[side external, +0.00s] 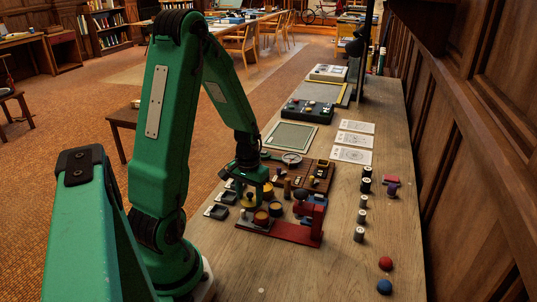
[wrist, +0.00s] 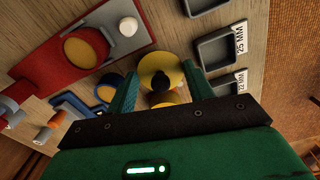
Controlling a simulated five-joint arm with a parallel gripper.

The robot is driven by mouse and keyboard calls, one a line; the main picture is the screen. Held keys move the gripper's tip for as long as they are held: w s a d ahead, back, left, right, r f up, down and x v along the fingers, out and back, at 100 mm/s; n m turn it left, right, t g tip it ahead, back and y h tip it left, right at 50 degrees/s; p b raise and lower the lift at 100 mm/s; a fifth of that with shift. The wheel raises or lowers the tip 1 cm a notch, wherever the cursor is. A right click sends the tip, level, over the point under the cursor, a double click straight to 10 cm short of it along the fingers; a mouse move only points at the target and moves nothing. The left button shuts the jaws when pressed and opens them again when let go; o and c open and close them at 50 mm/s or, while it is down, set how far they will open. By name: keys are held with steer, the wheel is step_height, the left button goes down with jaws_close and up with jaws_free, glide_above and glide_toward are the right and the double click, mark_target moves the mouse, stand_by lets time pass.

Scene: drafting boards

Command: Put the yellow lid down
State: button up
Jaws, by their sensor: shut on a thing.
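In the wrist view my gripper (wrist: 160,72) has its two green fingers on either side of a round yellow lid (wrist: 158,60) with a dark knob, and is shut on it. Another yellow round piece (wrist: 165,98) shows partly just below the lid, mostly hidden by the knob and my gripper. In the side view my gripper (side external: 250,192) points down over the near left part of the bench, among small yellow-topped pieces. From there I cannot clearly make out the held lid or its height above what is below.
A red fixture (wrist: 48,62) with a yellow disc lies left in the wrist view. Black trays, one marked 25 MM (wrist: 213,48), stand right. In the side view, a red press (side external: 312,212) stands close right of my gripper. Several spools (side external: 360,217) line the bench further right.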

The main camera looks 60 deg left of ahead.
mark_target(249, 194)
steer(key=shift+f, duration=0.65)
steer(key=shift+f, duration=0.15)
steer(key=o, duration=0.7)
steer(key=shift+r, duration=0.2)
steer(key=shift+r, duration=5.95)
